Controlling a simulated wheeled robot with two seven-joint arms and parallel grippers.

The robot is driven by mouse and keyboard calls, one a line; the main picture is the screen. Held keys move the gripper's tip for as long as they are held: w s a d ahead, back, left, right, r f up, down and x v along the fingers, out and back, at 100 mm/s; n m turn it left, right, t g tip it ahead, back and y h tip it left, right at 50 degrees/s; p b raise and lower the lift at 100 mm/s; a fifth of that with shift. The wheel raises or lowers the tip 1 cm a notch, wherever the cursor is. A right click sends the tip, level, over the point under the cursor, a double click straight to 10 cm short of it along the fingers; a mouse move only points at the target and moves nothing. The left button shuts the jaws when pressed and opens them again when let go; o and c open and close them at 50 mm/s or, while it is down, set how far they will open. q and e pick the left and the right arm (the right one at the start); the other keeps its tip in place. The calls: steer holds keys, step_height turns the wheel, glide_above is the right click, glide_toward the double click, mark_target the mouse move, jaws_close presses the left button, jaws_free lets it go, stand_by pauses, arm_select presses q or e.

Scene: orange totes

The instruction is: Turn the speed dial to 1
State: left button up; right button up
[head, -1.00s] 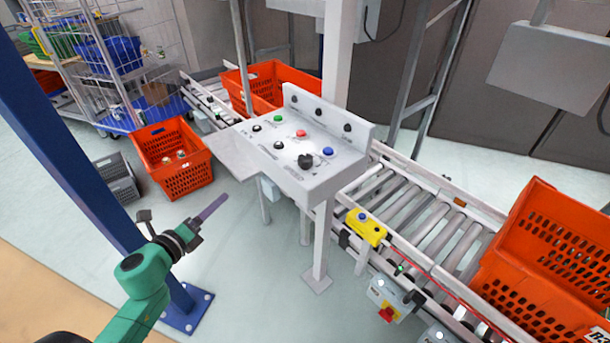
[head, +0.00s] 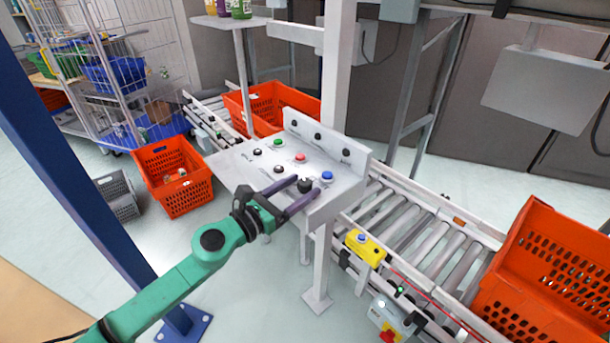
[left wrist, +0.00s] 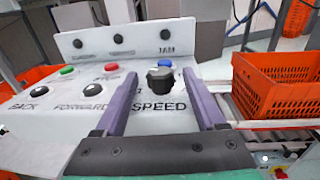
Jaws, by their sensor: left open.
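The speed dial is a black knob (head: 304,186) on the front right of the grey control panel (head: 235,170). In the left wrist view the dial (left wrist: 160,80) stands above the printed word SPEED, and the number marks around it are too small or hidden to read. My left gripper (head: 302,193) is open, with its two purple fingers reaching over the panel toward the dial. In the left wrist view the left gripper (left wrist: 160,95) has one finger on each side of the dial, with gaps visible. My right gripper is not in view.
A blue button (head: 327,176) sits close right of the dial; red (head: 300,158) and green (head: 278,142) buttons are farther back. A roller conveyor (head: 420,235) with an orange tote (head: 550,265) runs at the right. A blue post (head: 70,170) stands left of my arm.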

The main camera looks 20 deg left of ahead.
arm_select(q)
steer(key=shift+x, duration=1.1)
steer(key=shift+s, duration=0.1)
jaws_close()
steer(key=n+t+y+p, duration=0.1)
steer(key=n+y+p, duration=0.1)
steer(key=p, duration=0.2)
steer(key=n+t+y+p, duration=0.1)
steer(key=n+y+p, duration=0.1)
steer(key=y+p, duration=0.1)
steer(key=shift+r+y+p, duration=0.3)
steer(key=shift+r+p, duration=0.1)
steer(key=shift+p, duration=0.4)
steer(key=shift+f+y, duration=0.25)
steer(key=shift+y, duration=0.25)
steer(key=shift+f, duration=0.15)
jaws_free()
